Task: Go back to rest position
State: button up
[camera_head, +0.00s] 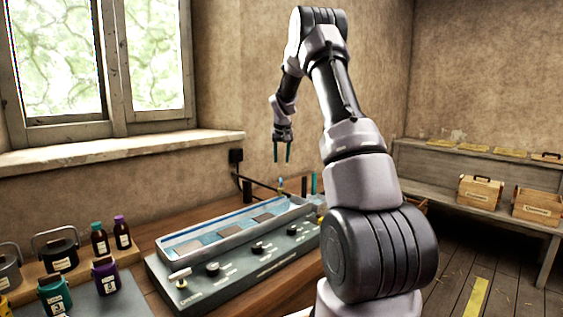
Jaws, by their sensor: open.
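My gripper (282,152) is in the head view, pointing down from my raised arm. Its two dark teal fingers are apart, with nothing between them. It hangs in the air above the far end of a long grey machine (215,268) on the wooden bench. The machine has a shallow trough (225,232) with blue and brown sections, and several black knobs on its sloped front. My arm's near links hide the right end of the bench.
Several bottles and jars, such as a purple jar (105,275) and a teal jar (54,296), stand at the left. A window sill (120,151) runs behind. Wooden boxes (480,192) sit on a shelf bench (430,170) at the right. Open floor lies before it.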

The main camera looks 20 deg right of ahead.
dwell(0.3)
jog(key=s+a+r+t+y, duration=0.1)
jog(key=s+a+r, duration=0.5)
jog(key=s+r, duration=0.35)
jog(key=s+a+r, duration=0.6)
jog(key=s+r, duration=0.2)
jog(key=s, duration=0.3)
jog(key=s+a+t+y, duration=0.1)
jog(key=s+a, duration=0.3)
jog(key=s, duration=0.8)
jog(key=s+a+y, duration=0.1)
jog(key=s+a, duration=0.3)
jog(key=s, duration=0.8)
jog(key=shift+a+f+t+y, duration=0.15)
jog(key=shift+t+y, duration=0.15)
jog(key=shift+t, duration=0.1)
dwell(2.8)
